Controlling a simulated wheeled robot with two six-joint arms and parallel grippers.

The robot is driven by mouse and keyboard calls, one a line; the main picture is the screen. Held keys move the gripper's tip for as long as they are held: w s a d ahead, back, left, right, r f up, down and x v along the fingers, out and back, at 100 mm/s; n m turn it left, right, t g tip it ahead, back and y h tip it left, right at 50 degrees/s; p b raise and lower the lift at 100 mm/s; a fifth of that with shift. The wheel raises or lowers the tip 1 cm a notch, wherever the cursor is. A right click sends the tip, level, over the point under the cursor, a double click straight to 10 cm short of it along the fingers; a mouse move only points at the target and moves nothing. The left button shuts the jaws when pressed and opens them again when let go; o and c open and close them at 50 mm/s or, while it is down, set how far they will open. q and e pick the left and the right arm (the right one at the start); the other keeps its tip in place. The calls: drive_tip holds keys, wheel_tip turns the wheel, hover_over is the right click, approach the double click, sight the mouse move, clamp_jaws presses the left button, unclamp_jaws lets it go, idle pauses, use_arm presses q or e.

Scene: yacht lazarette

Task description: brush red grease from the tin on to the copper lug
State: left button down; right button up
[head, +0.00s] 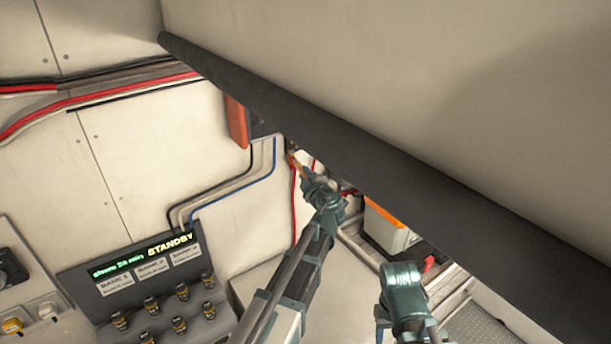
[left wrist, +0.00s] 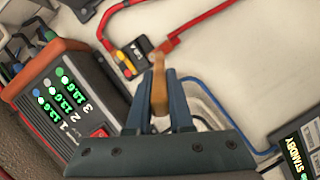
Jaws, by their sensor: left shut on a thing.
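My left gripper (head: 302,172) reaches up to the wall below the dark padded edge. It is shut on a brush with a tan wooden handle (left wrist: 158,92), which also shows small in the head view (head: 293,158). The brush's far end is beside the fuse holder (left wrist: 133,57) and the end of a red cable (left wrist: 172,43). Whether it touches anything there I cannot tell. The copper lug cannot be made out clearly, and I see no grease tin. Part of my right arm shows low in the head view, but its fingertips cannot be made out.
An orange-edged charger (left wrist: 62,100) with green readouts is left of the brush. A STANDBY panel (head: 150,280) with several terminals is at lower left in the head view. The dark padded edge (head: 380,165) crosses above my arms. A white box with an orange lid (head: 390,228) stands at right.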

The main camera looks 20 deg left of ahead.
use_arm(q)
drive_tip(key=shift+f+b, duration=0.85)
drive_tip(key=shift+r, duration=0.1)
idle(0.4)
drive_tip(key=shift+s+d, duration=0.95)
drive_tip(key=shift+d, duration=0.25)
drive_tip(key=shift+s+d, duration=0.9)
drive_tip(key=shift+d, duration=0.25)
drive_tip(key=shift+s+d, duration=0.9)
drive_tip(key=shift+d, duration=0.25)
